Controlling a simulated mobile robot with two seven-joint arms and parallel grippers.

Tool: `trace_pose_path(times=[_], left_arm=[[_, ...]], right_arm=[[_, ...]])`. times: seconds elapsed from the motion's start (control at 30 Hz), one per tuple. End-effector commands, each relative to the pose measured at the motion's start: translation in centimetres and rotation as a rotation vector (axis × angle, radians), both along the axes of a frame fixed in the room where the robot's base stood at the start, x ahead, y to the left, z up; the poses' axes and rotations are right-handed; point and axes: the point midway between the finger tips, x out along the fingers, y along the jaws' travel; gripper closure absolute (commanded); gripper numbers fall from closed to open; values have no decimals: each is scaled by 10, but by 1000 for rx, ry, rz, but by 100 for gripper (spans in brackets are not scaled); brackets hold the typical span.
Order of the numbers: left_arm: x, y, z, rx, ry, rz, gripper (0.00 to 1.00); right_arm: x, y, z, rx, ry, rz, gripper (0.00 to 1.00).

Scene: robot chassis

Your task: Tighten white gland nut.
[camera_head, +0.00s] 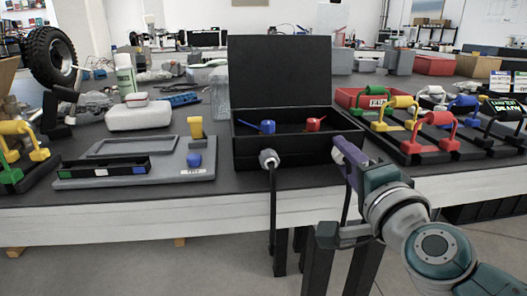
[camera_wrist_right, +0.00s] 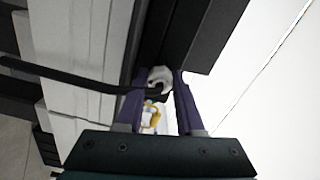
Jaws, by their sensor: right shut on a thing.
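The black box (camera_head: 240,156) stands open at the table's front edge, its lid upright. My right gripper (camera_head: 341,152), with purple fingers, is at the right part of the box's front wall. In the right wrist view its fingertips (camera_wrist_right: 157,88) are shut around the white gland nut (camera_wrist_right: 160,76), against the dark box wall. My left gripper is out of view.
Blue (camera_head: 267,127) and red (camera_head: 314,124) pieces are inside the box. A grey board (camera_head: 120,178) lies to the left. Several coloured handles (camera_head: 437,120) stand close on the right. A black cable (camera_wrist_right: 70,82) crosses the right wrist view near my fingers.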

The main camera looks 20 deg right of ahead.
Motion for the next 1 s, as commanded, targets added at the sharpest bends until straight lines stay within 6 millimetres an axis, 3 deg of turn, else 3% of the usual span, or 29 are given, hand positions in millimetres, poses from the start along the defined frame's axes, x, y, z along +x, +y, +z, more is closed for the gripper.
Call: trace_pose_path(times=[0.17, 0.2, 0.43, 1.0], left_arm=[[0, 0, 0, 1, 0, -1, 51], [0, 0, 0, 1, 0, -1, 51], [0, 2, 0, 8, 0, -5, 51], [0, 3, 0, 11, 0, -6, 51]], right_arm=[[0, 0, 0, 4, -1, 0, 100], [0, 0, 0, 3, -1, 0, 60], [0, 0, 0, 1, 1, 1, 35], [-1, 0, -4, -36, 17, 1, 34]])
